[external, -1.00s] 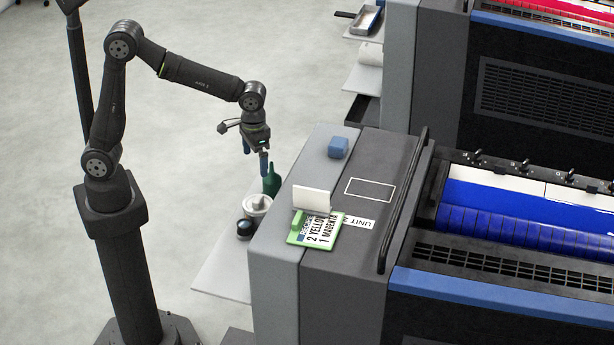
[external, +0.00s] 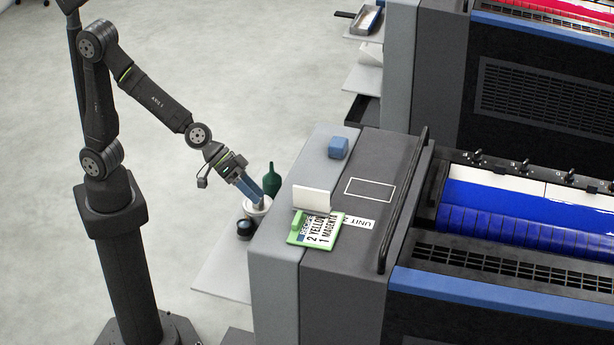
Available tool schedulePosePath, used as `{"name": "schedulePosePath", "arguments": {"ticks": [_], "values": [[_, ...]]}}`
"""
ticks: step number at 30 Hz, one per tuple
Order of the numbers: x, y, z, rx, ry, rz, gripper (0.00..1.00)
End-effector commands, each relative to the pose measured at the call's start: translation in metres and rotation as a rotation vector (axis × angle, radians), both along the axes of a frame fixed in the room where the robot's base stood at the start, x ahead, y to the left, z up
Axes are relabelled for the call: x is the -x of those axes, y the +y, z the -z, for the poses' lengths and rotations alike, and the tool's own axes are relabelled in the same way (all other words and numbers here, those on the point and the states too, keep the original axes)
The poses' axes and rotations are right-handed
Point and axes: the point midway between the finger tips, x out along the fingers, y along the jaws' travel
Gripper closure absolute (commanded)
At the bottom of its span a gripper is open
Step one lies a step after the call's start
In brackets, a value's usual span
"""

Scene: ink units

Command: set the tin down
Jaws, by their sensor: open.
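A round whitish container (external: 266,212), which looks like the tin, stands on the light grey side shelf at the press's left end. My gripper (external: 257,201) reaches down to it at a slant from the upper left, its blue fingers at the container's top. The jaws are open. The fingers hide part of the container's top, and I cannot tell whether they touch it.
A dark round jar (external: 245,229) stands close in front of the container, and a green bottle (external: 271,181) just behind it. The shelf (external: 222,275) is bare toward the front. A green sign (external: 316,230), white card (external: 311,199) and blue block (external: 338,148) sit on the press top.

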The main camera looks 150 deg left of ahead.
Motion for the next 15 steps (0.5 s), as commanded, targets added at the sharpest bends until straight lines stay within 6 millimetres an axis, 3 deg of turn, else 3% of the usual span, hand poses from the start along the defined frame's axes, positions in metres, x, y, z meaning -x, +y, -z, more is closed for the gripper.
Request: {"name": "schedulePosePath", "arguments": {"ticks": [4, 7, 15], "values": [[0.011, -0.016, -0.004, -0.136, -0.032, -0.102, 0.00], [0.031, -0.023, -0.002, -0.222, -0.011, -0.195, 0.00], [0.112, -0.044, 0.011, -0.400, 0.188, -0.436, 0.00]]}}
